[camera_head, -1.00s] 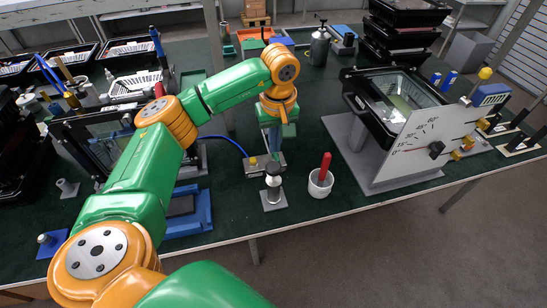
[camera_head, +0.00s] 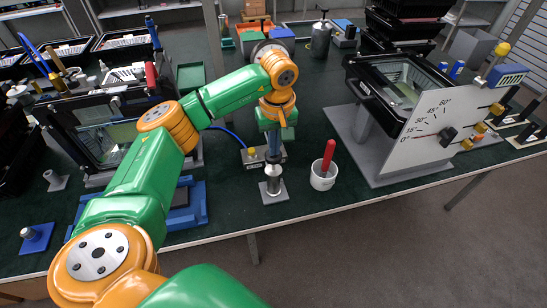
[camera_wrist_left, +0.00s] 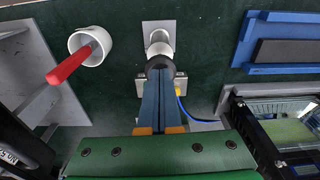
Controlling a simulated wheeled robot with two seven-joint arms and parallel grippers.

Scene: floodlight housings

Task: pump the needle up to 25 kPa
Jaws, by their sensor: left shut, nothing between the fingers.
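A small pump-like post (camera_head: 272,187) stands on a light square base near the table's front edge. In the wrist view its pale body (camera_wrist_left: 159,38) shows, with a dark round top (camera_wrist_left: 158,62). My left gripper (camera_head: 273,157) points down over this top; its blue fingers (camera_wrist_left: 160,72) are shut and empty, at or just above the top. Contact cannot be told. A grey box (camera_head: 254,158) with a yellow button and blue hose sits behind the post. A round dark-rimmed dial-like thing (camera_head: 268,47) is mostly hidden behind my arm; no needle can be read. My right gripper is out of view.
A white cup (camera_head: 323,179) with a red-handled tool stands just right of the post. A blue tray (camera_head: 190,204) and a black-framed housing (camera_head: 95,125) lie left.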

